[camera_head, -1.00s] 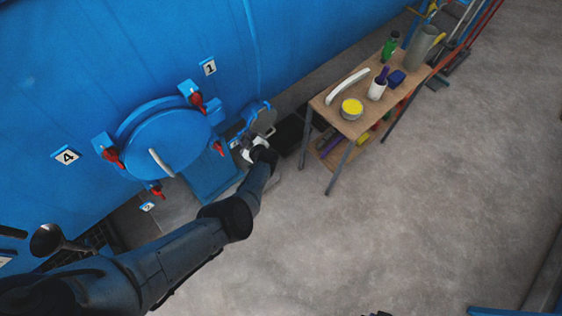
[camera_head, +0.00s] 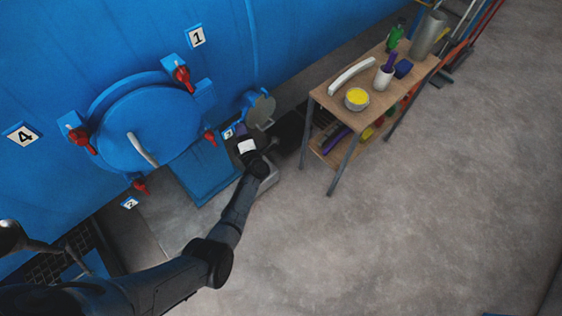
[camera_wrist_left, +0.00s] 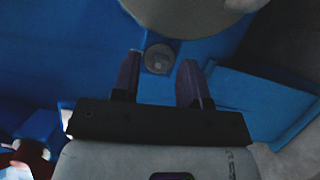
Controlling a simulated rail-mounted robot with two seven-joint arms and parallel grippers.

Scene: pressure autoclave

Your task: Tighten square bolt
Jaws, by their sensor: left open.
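In the left wrist view a small round grey bolt head (camera_wrist_left: 158,59) sits on a blue surface below a large grey disc (camera_wrist_left: 190,12). I cannot make out a square shape on it. My left gripper (camera_wrist_left: 158,75) is open, its two dark purple fingers on either side of the bolt in the picture. Nothing shows clamped between them, and I cannot tell how far the tips are from it. In the head view my left gripper (camera_head: 239,131) is just below the small round port (camera_head: 260,110) on the blue autoclave; the bolt is too small to tell there. My right gripper is not in view.
A large blue hatch (camera_head: 150,127) with red-handled clamps (camera_head: 182,76) and a white handle (camera_head: 143,149) is left of my gripper. A wooden table (camera_head: 385,100) with a yellow-topped tin (camera_head: 357,99) and tools stands to the right. The floor (camera_head: 420,220) in front is clear.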

